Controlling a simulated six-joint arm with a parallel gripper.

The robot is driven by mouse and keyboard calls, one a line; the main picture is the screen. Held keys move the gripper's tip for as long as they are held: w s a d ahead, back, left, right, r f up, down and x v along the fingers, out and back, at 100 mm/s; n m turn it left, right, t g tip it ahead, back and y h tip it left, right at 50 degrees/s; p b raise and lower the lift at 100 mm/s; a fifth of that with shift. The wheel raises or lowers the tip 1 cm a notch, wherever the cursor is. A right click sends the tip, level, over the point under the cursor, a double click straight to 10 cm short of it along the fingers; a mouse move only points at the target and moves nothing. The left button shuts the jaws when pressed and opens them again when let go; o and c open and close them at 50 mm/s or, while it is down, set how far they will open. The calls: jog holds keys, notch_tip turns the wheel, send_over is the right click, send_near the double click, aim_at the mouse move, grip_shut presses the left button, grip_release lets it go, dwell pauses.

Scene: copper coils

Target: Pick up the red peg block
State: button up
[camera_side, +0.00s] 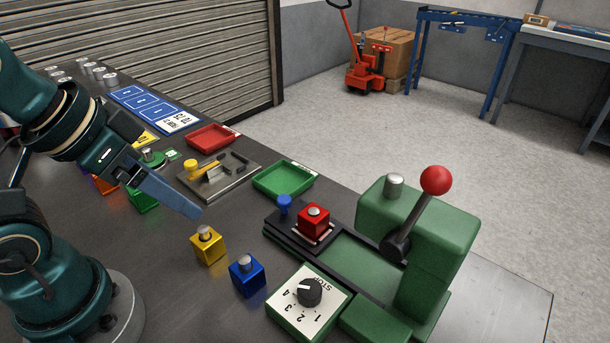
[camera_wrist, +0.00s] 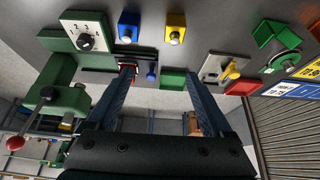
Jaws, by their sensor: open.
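The red peg block (camera_side: 313,221) has a metal peg on top and sits upright on a pale-edged plate on the black slide of the green lever machine (camera_side: 430,235). In the side view my gripper (camera_side: 196,211) is left of the block, well apart from it, above the dark table. In the wrist view my gripper (camera_wrist: 160,73) is open, with nothing between its fingers. The red block shows there only as a small red part near the left fingertip, mostly hidden.
A yellow block (camera_side: 208,246) and a blue block (camera_side: 247,277) stand on the table between my gripper and the dial box (camera_side: 309,300). A blue knob (camera_side: 284,204) stands beside the red block. The red-balled lever (camera_side: 436,181) rises on the right. Green (camera_side: 284,192) and red trays (camera_side: 213,151) lie behind.

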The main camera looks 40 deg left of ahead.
jog(key=w+r, duration=0.4)
jog(key=r, duration=0.1)
jog(key=g, duration=0.4)
send_over(314, 211)
jog(key=s+a, duration=0.1)
jog(key=a, duration=0.2)
notch_tip(314, 211, down, 5)
jog(key=shift+g, duration=0.8)
jog(key=d+f, duration=0.1)
jog(key=f, duration=0.1)
jog(key=d+f, duration=0.1)
jog(key=f, duration=0.2)
jog(key=w+f, duration=0.1)
jog(key=f, duration=0.1)
jog(key=shift+d+f, duration=0.15)
jog(key=shift+d, duration=0.25)
jog(key=shift+f, duration=2.4)
jog(key=shift+c, duration=0.3)
grip_shut()
